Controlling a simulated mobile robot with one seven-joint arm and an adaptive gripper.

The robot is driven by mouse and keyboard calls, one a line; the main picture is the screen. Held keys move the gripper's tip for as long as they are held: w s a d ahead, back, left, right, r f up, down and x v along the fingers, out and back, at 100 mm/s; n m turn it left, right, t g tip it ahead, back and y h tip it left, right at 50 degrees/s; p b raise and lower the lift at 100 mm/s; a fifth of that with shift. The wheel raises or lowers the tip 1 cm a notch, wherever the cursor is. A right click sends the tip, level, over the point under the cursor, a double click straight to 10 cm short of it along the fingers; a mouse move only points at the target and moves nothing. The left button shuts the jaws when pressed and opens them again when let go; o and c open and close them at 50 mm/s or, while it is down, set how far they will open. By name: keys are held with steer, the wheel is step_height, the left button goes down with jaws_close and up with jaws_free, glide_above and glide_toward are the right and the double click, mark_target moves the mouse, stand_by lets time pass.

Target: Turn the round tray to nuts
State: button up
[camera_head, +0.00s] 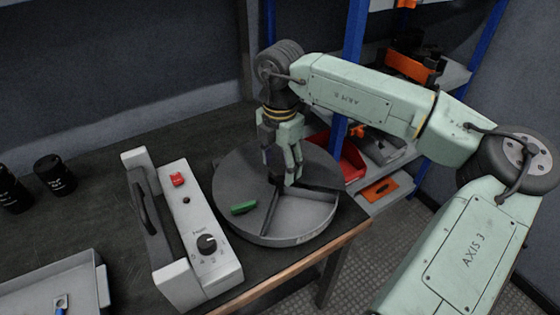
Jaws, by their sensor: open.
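The round grey tray (250,229) sits on the dark workbench near its right front edge. Its top is a dark cover with an open part at the front, where thin dividers show. A green piece (243,207) lies in the left part of the opening, and the right compartment (302,212) looks empty. I cannot read the label on the tray's rim, and no nuts can be made out. My gripper (283,180) points down over the tray near its middle, with its fingers apart and nothing visible between them. I cannot tell whether the fingertips touch the tray.
A grey control box (178,225) with a handle, red switch and black knob stands just left of the tray. A shallow grey bin (60,285) is at the lower left. Black cups (55,175) stand at the far left. Shelving with a red bin (348,160) is behind right.

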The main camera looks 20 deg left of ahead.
steer(key=shift+c, duration=0.2)
jaws_close()
stand_by(0.5)
